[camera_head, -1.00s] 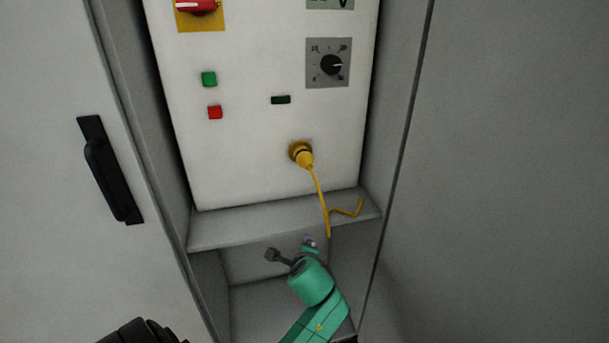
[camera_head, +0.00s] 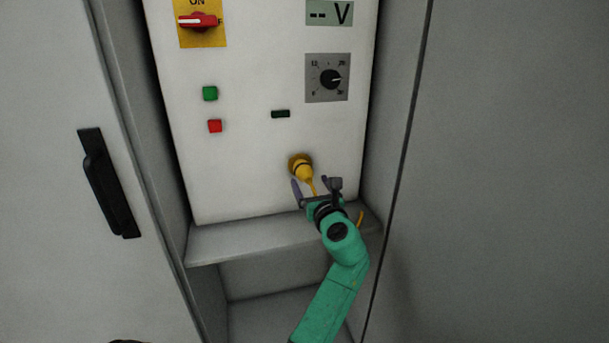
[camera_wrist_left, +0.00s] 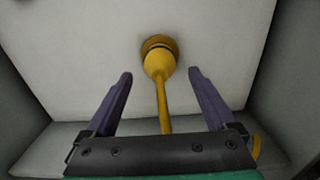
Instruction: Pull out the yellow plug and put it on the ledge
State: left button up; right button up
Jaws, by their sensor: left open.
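The yellow plug (camera_head: 303,170) sits in its round socket low on the white panel, its cable hanging down toward the ledge. It also shows in the left wrist view (camera_wrist_left: 160,65), ahead of the fingers. My left gripper (camera_head: 316,183) is open just below and in front of the plug. In the left wrist view its two fingers (camera_wrist_left: 160,74) stand to either side of the plug's line, with the cable running between them. The fingers appear clear of the plug. The grey ledge (camera_head: 225,240) lies under the panel. My right gripper is not in view.
The panel (camera_head: 245,180) holds a red rotary switch (camera_head: 197,21), a green button (camera_head: 210,93), a red button (camera_head: 215,126) and a dial (camera_head: 330,78). Cabinet walls close in on both sides. A door with a black handle (camera_head: 108,185) stands left. The ledge's left part is bare.

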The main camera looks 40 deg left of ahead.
aim_at(305, 172)
pick_arm(q)
jog(key=x, duration=0.1)
jog(key=b+x, duration=0.1)
jog(key=shift+w+a+f, duration=0.2)
jog(key=shift+a, duration=0.15)
jog(key=x, duration=0.3)
jog(key=shift+w+a+r+p, duration=0.15)
jog(key=shift+r+p, duration=0.1)
jog(key=shift+p, duration=0.15)
jog(key=shift+w+a+f, duration=0.1)
jog(key=shift+w+a, duration=0.15)
jog(key=shift+a, duration=0.25)
jog(key=shift+p, duration=0.45)
jog(key=shift+p, duration=0.4)
